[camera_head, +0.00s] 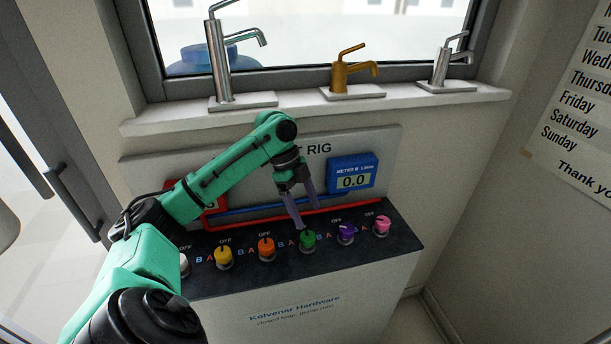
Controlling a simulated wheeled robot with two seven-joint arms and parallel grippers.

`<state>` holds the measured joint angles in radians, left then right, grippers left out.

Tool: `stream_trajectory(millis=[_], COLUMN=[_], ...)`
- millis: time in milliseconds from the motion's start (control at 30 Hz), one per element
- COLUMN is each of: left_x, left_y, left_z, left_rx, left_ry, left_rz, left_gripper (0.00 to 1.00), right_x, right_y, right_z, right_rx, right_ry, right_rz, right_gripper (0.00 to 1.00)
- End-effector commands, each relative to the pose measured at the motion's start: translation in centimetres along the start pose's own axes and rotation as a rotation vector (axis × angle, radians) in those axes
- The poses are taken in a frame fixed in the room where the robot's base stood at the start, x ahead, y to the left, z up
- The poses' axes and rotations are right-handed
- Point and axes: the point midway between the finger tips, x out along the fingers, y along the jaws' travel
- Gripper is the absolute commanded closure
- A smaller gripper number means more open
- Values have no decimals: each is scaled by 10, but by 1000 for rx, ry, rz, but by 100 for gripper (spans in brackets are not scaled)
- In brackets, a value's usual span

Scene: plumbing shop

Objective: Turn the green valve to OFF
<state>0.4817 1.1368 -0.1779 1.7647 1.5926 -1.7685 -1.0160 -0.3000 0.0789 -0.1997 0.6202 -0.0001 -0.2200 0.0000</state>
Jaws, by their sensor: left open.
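The green valve (307,240) is a small round knob on the dark sloped panel (240,280) of the test rig. It stands between the orange valve (266,249) and the purple valve (346,233). My left gripper (306,222) points down just above and behind the green valve. Its fingers are open, and nothing shows between them. I cannot tell whether a fingertip touches the knob. The OFF label over the green valve is hidden by the gripper, and the knob's setting is too small to read. My right gripper is not in view.
A yellow valve (223,257), a pink valve (382,226) and a partly hidden white valve share the panel. A blue meter (353,175) reads 0.0 behind it, and a red meter is mostly behind my left arm. Faucets stand on the window sill (300,103).

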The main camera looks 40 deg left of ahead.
Motion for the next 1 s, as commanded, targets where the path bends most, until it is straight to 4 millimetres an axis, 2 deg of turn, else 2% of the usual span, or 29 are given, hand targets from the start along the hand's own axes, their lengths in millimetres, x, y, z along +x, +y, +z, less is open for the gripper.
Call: stream_trajectory(millis=[200, 400, 567, 1000], left_x=[-57, -96, -105, -104], left_y=[-1, -1, 0, 0], left_z=[-24, -39, -43, -43], left_rx=[4, 0, 0, 0], left_ry=[2, -1, -1, 0], left_rz=[-8, -3, -2, -1], left_gripper=[18, 18, 18, 18], right_x=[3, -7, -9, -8], right_y=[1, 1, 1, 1], right_z=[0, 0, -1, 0], right_rx=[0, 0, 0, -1], right_ry=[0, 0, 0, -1], right_rz=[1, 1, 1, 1], right_gripper=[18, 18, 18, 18])
